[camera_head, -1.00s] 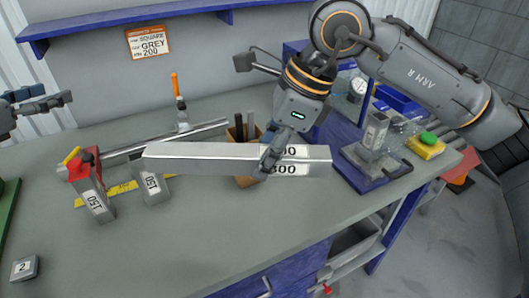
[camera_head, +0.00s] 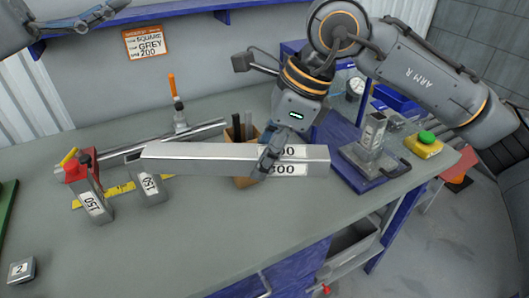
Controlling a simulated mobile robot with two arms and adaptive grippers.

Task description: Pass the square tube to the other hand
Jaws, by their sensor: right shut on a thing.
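The square tube (camera_head: 205,158) is a long grey bar with white labels near its right end, one reading 300. It is held roughly level above the table. My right gripper (camera_head: 266,163) is shut on it right of its middle, and the fingers cover part of the labels. My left gripper (camera_head: 98,15) is at the top left, partly cut off by the frame edge, well apart from the tube's left end. Its fingers show nothing held, but their gap is unclear.
A brown holder (camera_head: 243,181) is behind the tube. A blue stand (camera_head: 372,178) is at right.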

